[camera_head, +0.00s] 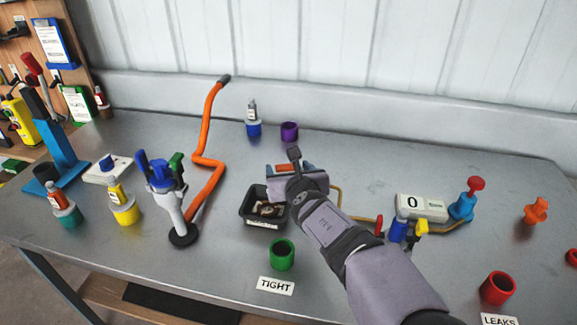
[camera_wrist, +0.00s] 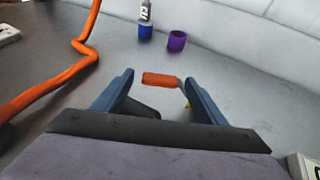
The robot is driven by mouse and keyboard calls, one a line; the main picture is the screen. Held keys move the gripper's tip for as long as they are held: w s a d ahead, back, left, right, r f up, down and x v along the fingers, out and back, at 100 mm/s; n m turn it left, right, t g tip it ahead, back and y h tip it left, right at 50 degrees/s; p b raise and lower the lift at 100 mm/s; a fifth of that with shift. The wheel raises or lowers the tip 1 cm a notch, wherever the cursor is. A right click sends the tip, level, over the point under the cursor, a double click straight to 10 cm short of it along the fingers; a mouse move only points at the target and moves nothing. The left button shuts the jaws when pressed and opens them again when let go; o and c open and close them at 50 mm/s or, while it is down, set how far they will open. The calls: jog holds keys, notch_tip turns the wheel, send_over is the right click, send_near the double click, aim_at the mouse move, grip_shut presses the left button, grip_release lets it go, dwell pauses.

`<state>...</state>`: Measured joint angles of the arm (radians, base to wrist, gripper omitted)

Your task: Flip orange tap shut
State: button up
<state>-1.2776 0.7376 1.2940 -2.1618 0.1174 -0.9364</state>
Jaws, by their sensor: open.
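The orange tap's lever handle (camera_wrist: 161,79) shows in the wrist view as a short bar on a grey metal stem. It lies crosswise between my two blue fingertips, with gaps visible at both ends. In the head view a strip of the orange handle (camera_head: 289,166) shows just beyond my gripper (camera_head: 289,169). My gripper is open and holds nothing. Whether the fingers are level with the handle or above it, I cannot tell. The tap's body is mostly hidden by my gripper and wrist.
A black tray (camera_head: 251,219) stands left of my wrist, a green cup (camera_head: 282,254) in front. A purple cup (camera_head: 289,132) and blue-based bottle (camera_head: 254,129) stand behind. A bent orange pipe (camera_head: 205,162) rises at left. A counter box (camera_head: 422,207) stands right.

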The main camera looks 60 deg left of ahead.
jog(key=shift+a+f, duration=0.1)
jog(key=c, duration=1.5)
